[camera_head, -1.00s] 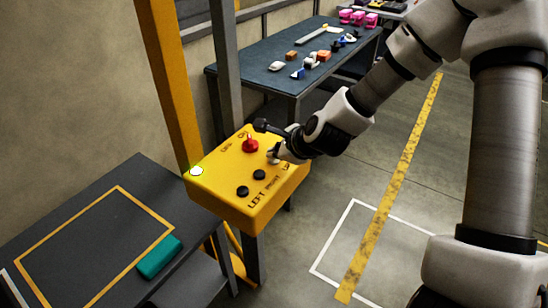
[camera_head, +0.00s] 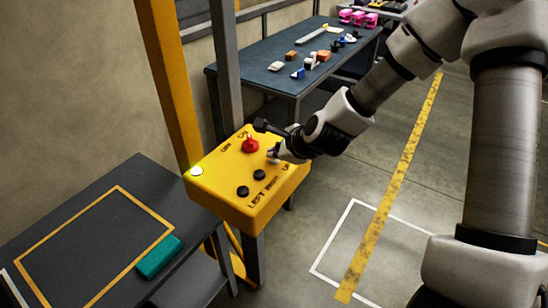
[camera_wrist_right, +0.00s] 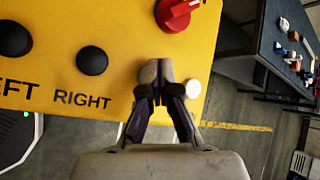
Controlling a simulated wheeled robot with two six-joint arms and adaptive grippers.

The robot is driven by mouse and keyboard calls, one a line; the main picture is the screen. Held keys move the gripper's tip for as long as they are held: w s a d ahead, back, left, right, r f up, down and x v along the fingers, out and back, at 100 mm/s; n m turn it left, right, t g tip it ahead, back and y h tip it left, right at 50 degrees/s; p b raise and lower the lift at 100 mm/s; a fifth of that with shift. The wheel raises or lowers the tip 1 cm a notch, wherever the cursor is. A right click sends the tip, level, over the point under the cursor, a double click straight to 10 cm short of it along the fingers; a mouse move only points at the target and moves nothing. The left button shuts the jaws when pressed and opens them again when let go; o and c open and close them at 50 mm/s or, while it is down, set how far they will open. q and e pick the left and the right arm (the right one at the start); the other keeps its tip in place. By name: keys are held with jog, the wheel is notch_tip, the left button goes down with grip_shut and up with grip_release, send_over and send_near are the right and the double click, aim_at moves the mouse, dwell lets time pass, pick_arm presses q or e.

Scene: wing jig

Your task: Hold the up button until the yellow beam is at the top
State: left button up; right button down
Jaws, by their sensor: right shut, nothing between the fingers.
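An UP label shows only in part near the gripper. A yellow post (camera_head: 172,80) stands behind the box; no lifted beam can be made out. My left gripper is out of view.
A lit lamp (camera_head: 196,170) is on the box's left corner. A dark table (camera_head: 100,190) with a teal block (camera_head: 159,257) stands at left. A blue-topped bench (camera_head: 255,72) with small parts stands behind. The floor at right is open.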

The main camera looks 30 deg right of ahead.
aim_at(275, 161)
dwell(0.6)
jog(key=shift+r+p, duration=0.65)
jog(key=shift+r, duration=0.2)
notch_tip(275, 161, up, 5)
jog(key=p, duration=0.4)
jog(key=shift+r, duration=0.1)
dwell(1.5)
